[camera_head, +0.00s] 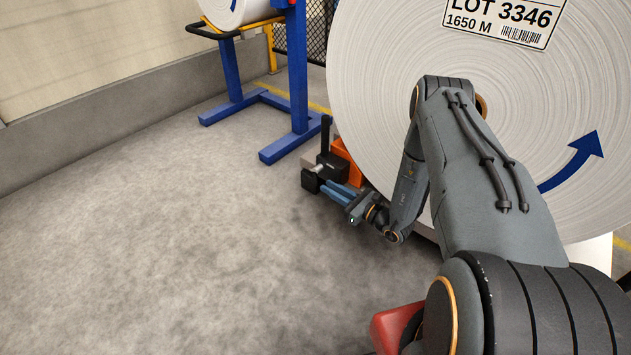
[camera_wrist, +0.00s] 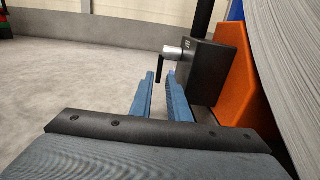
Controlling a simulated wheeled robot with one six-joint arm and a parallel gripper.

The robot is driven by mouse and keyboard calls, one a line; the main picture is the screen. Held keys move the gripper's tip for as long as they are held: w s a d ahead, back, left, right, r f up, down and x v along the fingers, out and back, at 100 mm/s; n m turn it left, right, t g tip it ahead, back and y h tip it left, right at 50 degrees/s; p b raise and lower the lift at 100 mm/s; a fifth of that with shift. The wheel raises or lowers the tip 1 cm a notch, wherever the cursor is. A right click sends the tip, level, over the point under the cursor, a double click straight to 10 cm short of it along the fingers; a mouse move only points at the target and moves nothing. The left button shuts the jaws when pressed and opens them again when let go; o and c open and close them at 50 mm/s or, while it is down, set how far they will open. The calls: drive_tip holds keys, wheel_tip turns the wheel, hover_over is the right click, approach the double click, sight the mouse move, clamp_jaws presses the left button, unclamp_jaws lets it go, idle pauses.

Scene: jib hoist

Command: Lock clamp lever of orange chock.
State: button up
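The orange chock (camera_head: 349,164) stands on the floor against the large white roll; it also shows at the right in the wrist view (camera_wrist: 236,70). A black clamp block (camera_wrist: 203,68) sits on its near side. A short silver shaft (camera_wrist: 173,52) sticks out of the block, and a thin black clamp lever (camera_wrist: 160,68) hangs down from it. My gripper (camera_head: 330,188) is low beside the chock, its blue fingers apart and pointing toward the lever. In the wrist view the lever appears in line with the gap between the fingertips (camera_wrist: 161,78). I cannot tell whether they touch it.
The large white roll (camera_head: 380,90) stands close on the right of the chock. A black upright post (camera_head: 325,133) rises from the clamp. A blue stand (camera_head: 298,75) holds another roll behind. The grey floor (camera_head: 150,240) on the left is clear.

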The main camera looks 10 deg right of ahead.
sight(317, 181)
drive_tip(key=b+x, duration=0.2)
drive_tip(key=x, duration=0.5)
drive_tip(key=shift+b, duration=0.35)
drive_tip(key=shift+c, duration=0.2)
clamp_jaws()
